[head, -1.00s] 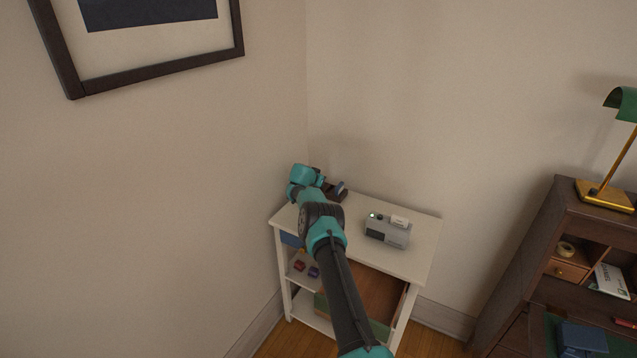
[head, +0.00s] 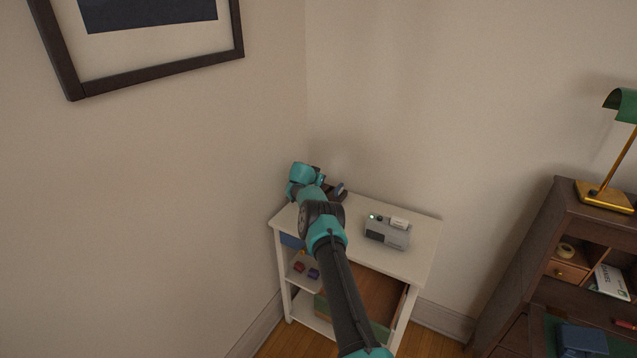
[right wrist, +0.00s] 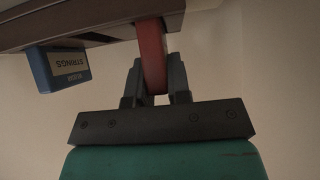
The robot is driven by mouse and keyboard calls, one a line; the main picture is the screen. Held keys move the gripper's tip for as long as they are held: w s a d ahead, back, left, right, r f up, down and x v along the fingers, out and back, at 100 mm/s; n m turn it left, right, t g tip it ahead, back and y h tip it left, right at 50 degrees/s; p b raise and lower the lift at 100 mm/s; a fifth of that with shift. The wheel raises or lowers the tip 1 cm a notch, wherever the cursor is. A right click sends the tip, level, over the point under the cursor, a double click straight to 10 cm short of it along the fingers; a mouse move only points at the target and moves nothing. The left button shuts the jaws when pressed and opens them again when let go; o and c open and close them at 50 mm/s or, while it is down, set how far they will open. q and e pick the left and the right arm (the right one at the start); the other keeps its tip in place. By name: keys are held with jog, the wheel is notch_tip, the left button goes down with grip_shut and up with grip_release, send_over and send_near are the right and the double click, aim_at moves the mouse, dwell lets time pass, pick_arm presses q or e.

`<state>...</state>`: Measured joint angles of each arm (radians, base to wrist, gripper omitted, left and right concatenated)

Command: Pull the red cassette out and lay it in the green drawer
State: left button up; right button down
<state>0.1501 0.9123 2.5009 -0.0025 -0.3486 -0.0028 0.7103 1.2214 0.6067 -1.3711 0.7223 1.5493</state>
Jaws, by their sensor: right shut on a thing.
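The red cassette (right wrist: 152,52) is upright between the fingers of my right gripper (right wrist: 154,84) in the right wrist view. The gripper is shut on it. The cassette's far end meets a dark brown holder (right wrist: 100,32); how deep it sits there I cannot tell. In the head view my right gripper (head: 337,190) is over the back left of the white cabinet top, and the cassette cannot be made out. The green drawer (head: 381,331) low in the cabinet stands open, its brown inside partly hidden behind my arm. My left gripper is not in view.
A grey device (head: 387,232) stands on the white cabinet top (head: 408,265). Small red and blue items (head: 306,270) lie on its shelf. A blue box marked STRINGS (right wrist: 64,67) is left of the cassette in the wrist view. A dark desk (head: 540,235) stands at right.

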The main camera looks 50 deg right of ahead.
jog(key=shift+r, duration=1.05)
dwell(0.4)
jog(key=shift+r, duration=1.95)
jog(key=shift+f, duration=2)
jog(key=shift+f, duration=1.5)
jog(key=shift+w+a+f, duration=0.1)
